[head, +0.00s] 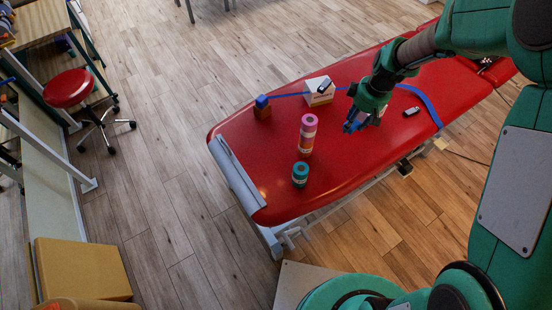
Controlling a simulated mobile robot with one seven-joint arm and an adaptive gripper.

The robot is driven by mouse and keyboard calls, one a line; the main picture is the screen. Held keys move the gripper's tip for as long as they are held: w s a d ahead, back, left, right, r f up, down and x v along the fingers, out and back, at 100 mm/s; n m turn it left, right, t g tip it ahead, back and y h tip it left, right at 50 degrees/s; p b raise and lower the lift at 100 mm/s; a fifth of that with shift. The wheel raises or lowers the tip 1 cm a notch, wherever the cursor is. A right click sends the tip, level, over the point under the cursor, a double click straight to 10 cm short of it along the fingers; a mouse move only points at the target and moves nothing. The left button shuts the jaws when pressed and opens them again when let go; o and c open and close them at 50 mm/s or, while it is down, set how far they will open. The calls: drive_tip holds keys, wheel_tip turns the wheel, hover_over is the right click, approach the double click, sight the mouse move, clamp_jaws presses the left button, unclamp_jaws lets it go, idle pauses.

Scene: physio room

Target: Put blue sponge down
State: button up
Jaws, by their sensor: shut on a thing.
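My gripper (353,125) is over the right part of the red treatment table (237,150), pointing down. It is shut on a small dark blue thing, which looks like the blue sponge (351,127). The fingers hide part of the sponge. Whether the sponge touches the table cannot be told from this view.
A blue strap (427,104) and small device (411,111) lie right. Bare red surface lies in front.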

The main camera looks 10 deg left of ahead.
wheel_tip(320, 180, up, 7)
drive_tip(key=s+a+n, duration=0.2)
drive_tip(key=a+n, duration=0.1)
drive_tip(key=a, duration=1)
drive_tip(key=s+a+n+g, duration=0.1)
drive_tip(key=s+a+n, duration=0.2)
drive_tip(key=a, duration=1)
drive_tip(key=shift+s+a+n, duration=0.2)
drive_tip(key=shift+s+n, duration=0.1)
drive_tip(key=shift+n, duration=0.3)
drive_tip(key=f, duration=1.7)
drive_tip(key=shift+w+d+f, duration=0.1)
drive_tip(key=shift+d+f, duration=0.05)
drive_tip(key=shift+d, duration=0.05)
drive_tip(key=shift+f, duration=0.45)
drive_tip(key=shift+f+b, duration=0.7)
drive_tip(key=shift+f, duration=2.4)
drive_tip(key=shift+f+b, duration=0.4)
drive_tip(key=shift+f, duration=1.5)
